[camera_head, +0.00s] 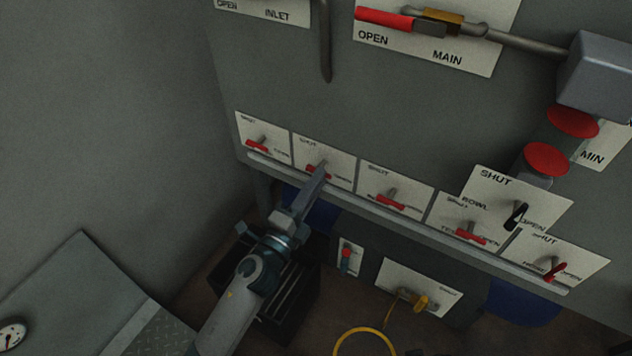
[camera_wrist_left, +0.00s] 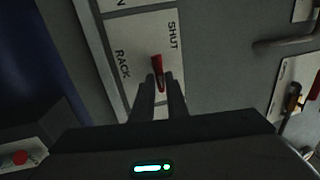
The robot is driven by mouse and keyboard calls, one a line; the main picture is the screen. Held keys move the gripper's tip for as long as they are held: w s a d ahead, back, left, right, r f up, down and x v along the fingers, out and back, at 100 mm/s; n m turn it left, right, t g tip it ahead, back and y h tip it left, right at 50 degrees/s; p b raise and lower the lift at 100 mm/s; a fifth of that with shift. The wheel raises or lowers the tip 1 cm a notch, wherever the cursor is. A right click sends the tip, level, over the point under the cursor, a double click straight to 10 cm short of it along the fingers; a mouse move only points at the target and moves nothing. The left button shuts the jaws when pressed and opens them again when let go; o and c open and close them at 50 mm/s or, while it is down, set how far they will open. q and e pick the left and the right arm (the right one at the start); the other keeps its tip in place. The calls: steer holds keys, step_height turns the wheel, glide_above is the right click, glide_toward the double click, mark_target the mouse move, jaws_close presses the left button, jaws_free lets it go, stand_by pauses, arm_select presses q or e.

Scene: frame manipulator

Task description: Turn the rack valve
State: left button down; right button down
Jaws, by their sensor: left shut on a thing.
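The rack valve has a red handle (camera_wrist_left: 157,67) on a white plate (camera_wrist_left: 133,42) that reads RACK and SHUT in the left wrist view. In the head view this plate (camera_head: 338,168) is the second from the left in the lower row. My left gripper (camera_head: 319,173) reaches up to it from below. Its two dark fingers (camera_wrist_left: 161,88) are shut on the red handle, one on each side. The fingers hide part of the handle in both views. My right gripper does not show.
Similar valves with red handles stand close on both sides, such as the left one (camera_head: 257,143) and the right one (camera_head: 391,201). A grey rail (camera_head: 400,224) runs under the row. A main valve with a red lever (camera_head: 385,19) is above.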

arm_select(q)
steer(key=c, duration=1.7)
jaws_free()
steer(key=shift+c, duration=0.2)
steer(key=shift+s, duration=0.15)
